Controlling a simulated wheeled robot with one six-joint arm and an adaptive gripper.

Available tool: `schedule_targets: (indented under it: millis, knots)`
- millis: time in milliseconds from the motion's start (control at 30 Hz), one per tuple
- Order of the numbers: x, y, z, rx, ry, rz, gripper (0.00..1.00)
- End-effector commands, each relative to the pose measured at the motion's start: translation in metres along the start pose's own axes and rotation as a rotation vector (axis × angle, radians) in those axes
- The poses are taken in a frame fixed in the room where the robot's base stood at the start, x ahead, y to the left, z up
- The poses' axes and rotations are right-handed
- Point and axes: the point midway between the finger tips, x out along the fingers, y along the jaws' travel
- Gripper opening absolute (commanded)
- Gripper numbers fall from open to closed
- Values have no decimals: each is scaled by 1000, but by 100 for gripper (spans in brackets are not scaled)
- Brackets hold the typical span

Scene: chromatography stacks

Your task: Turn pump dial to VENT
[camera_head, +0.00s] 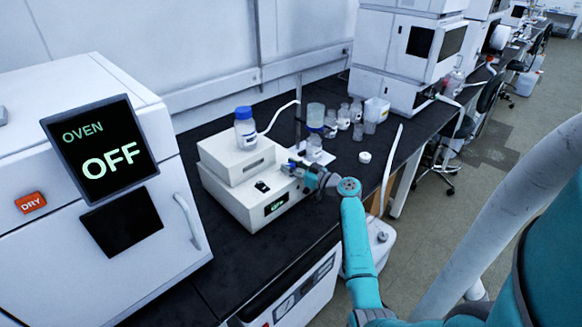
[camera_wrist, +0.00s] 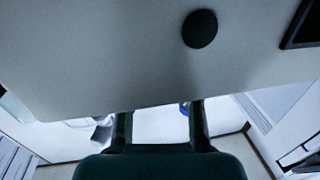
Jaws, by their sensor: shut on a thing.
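The pump (camera_head: 240,205) is a white box on the dark bench, with a small display (camera_head: 275,205) whose green text is too small to read. My gripper (camera_head: 293,170) is at the right end of its front face, shut on what appears to be the pump dial. The dial is hidden by the fingers, so its setting cannot be read. In the wrist view my fingers (camera_wrist: 160,112) stand apart at the edge of a pale face. That face carries a round black knob (camera_wrist: 199,28) above the fingers, not between them, and a dark panel (camera_wrist: 302,25).
A blue-capped bottle (camera_head: 245,130) stands on the pump's raised top. Several bottles and small glassware (camera_head: 343,117) stand behind and right of my gripper, with a white cap (camera_head: 365,157) nearby. An oven (camera_head: 100,215) reading OFF is at left. The bench in front is narrow.

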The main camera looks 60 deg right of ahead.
Motion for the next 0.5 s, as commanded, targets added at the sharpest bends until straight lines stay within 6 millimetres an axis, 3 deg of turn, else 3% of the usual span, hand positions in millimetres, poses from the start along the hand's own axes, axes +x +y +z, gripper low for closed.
schedule_targets:
  millis: [500]
  knots:
    - [0,0,0,1,-1,-40,0]
